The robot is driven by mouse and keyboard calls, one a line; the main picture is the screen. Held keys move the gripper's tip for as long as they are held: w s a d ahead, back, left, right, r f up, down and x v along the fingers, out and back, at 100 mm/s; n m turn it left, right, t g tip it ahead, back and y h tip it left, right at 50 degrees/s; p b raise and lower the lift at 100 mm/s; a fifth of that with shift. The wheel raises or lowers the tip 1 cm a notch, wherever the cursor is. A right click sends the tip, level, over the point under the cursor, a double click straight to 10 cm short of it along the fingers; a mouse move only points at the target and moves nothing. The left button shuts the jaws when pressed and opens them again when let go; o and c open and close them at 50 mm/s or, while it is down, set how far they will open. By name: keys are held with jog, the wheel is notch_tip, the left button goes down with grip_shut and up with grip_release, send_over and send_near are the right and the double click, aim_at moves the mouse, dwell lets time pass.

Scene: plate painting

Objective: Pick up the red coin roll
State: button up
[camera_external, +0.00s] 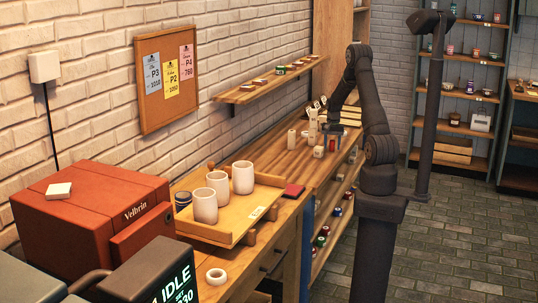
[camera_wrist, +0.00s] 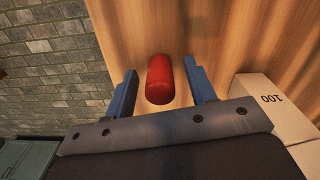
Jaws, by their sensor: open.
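The red coin roll (camera_wrist: 160,80) is a short, rounded red cylinder on the wooden bench top (camera_wrist: 225,35). In the wrist view my gripper (camera_wrist: 159,70) is open, with one blue finger to each side of the roll. A gap shows between the roll and each finger, so it is not gripped. How high the fingers are over the bench is hard to tell. In the external view my gripper (camera_external: 330,130) is over the far part of the bench, and a small red patch (camera_external: 332,144) shows just below it, likely the roll.
The bench edge and tiled floor (camera_wrist: 45,45) lie to the left in the wrist view. Nearer the external camera, a wooden tray (camera_external: 235,230) holds several white cups. A shelf (camera_external: 270,80) hangs on the brick wall.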

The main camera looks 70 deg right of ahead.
jog(key=shift+c, duration=0.4)
grip_shut()
